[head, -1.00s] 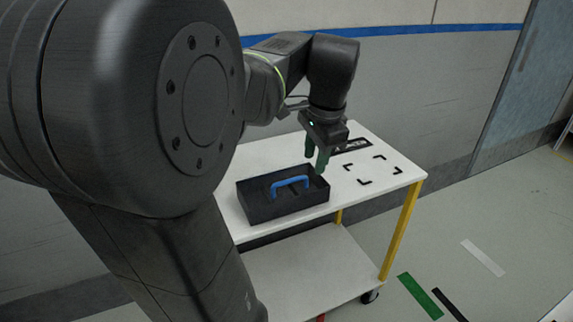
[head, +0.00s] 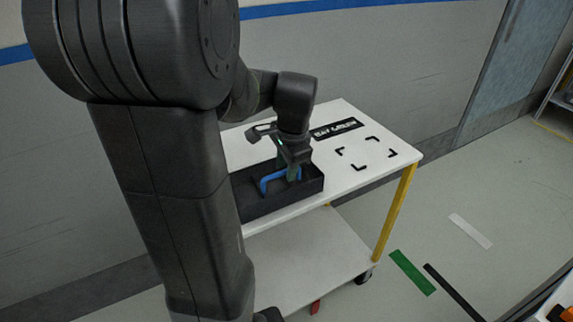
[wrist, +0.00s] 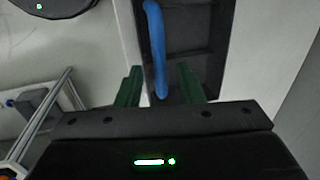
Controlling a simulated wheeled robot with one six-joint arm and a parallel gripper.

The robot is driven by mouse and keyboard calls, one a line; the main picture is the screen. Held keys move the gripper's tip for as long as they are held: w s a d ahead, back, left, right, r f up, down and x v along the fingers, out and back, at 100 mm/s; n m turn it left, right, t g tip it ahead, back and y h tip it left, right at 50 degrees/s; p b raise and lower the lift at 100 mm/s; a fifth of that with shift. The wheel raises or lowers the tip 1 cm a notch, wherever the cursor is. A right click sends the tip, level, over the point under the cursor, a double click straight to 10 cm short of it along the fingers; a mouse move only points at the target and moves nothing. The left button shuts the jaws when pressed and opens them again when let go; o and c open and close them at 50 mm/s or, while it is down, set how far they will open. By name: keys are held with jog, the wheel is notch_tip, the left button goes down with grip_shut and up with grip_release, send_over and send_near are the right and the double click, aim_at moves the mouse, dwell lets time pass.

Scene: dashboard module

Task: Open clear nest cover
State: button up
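A black box (head: 252,205) with a blue handle (head: 268,179) sits on the white cart top in the head view. The handle is a raised bar above the box. No clear cover can be made out apart from this handle. My gripper (head: 292,174) is down at the right end of the handle and partly hides it. In the wrist view my gripper's green fingers (wrist: 158,84) are apart. The blue handle (wrist: 154,45) runs into the gap between them, with space on both sides. The dark box (wrist: 205,38) lies beyond.
The white cart (head: 395,150) has a black label (head: 336,128) and an empty area marked by black corner brackets (head: 366,152) at right. A wall stands behind. Green (head: 412,272) and black floor strips lie at right.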

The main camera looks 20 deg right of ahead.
jog(key=shift+c, duration=0.2)
grip_shut()
jog(key=shift+r, duration=0.15)
